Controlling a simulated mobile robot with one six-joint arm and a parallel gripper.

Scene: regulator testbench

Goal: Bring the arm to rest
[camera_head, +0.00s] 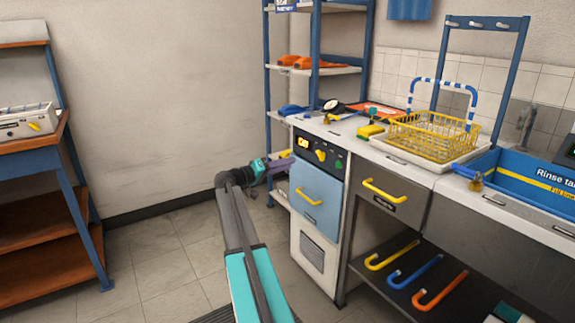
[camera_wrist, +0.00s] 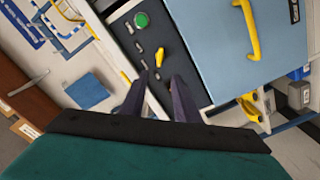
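My arm (camera_head: 238,225) reaches out over the floor in the head view. My gripper (camera_head: 284,162), with dark purple fingers, is left of the blue-fronted cabinet (camera_head: 316,195), near its upper part. In the wrist view my gripper (camera_wrist: 161,86) has its two fingers apart, with nothing seen held between them. Beyond the fingertips is a dark control panel (camera_wrist: 150,40) with a green button (camera_wrist: 142,19) and a yellow knob (camera_wrist: 160,57). The knob appears apart from the fingers. The exact gap to the panel cannot be told.
A blue-framed shelf rack (camera_head: 316,70) stands behind the cabinet. A counter (camera_head: 400,158) with a yellow wire basket (camera_head: 433,138) and a blue rinse tank (camera_head: 530,180) runs right. A wooden-shelved bench (camera_head: 40,210) stands left. The floor (camera_head: 160,260) between is clear.

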